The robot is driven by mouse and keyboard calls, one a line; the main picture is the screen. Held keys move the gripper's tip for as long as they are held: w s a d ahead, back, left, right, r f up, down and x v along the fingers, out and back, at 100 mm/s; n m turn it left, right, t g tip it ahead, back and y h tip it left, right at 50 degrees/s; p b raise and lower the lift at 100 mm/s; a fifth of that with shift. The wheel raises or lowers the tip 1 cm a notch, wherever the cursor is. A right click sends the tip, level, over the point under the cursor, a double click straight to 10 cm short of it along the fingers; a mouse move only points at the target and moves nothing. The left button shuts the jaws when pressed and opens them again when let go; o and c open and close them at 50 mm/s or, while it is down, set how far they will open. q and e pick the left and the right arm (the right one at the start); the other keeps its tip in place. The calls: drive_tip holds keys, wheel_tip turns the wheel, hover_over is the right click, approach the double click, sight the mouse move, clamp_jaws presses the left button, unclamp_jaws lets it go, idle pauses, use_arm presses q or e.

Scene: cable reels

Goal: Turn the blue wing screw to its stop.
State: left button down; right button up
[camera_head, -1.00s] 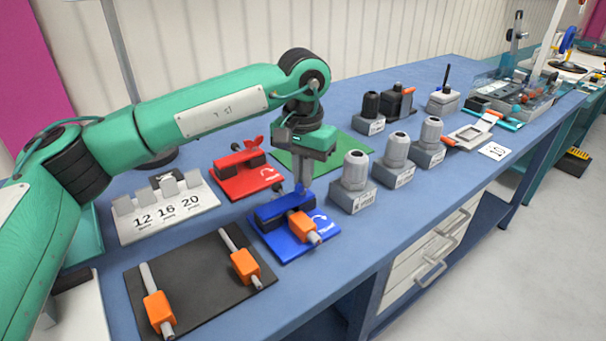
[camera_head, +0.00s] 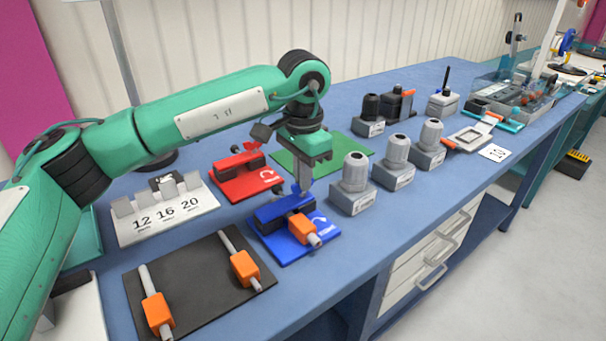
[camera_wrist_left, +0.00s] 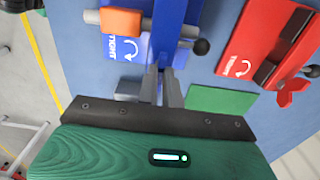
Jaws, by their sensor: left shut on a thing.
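The blue fixture (camera_head: 283,211) stands on a blue plate (camera_head: 318,247) with a white curved arrow, left of the grey reel holders. A grey rod with an orange block (camera_head: 302,229) passes through it. My left gripper (camera_head: 301,189) points down at the top of the fixture, its jaws shut on the blue wing screw, which the fingers mostly hide. In the left wrist view the fingers (camera_wrist_left: 163,72) meet the blue fixture (camera_wrist_left: 178,28), with the orange block (camera_wrist_left: 121,21) and a black knob (camera_wrist_left: 201,47) on either side. My right gripper is not in view.
A red fixture (camera_head: 238,166) with a red wing screw stands behind, beside a green plate (camera_head: 347,151). A black board (camera_head: 200,285) with two orange-blocked rods lies in front. A numbered rack (camera_head: 166,215) is at left; grey bottle-like posts (camera_head: 353,175) stand close at right.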

use_arm(q)
drive_tip(key=c, duration=1.6)
unclamp_jaws()
drive_tip(key=shift+o, duration=0.2)
drive_tip(key=shift+r, duration=0.1)
wheel_tip(320, 180, up, 14)
drive_tip(key=shift+p, duration=0.3)
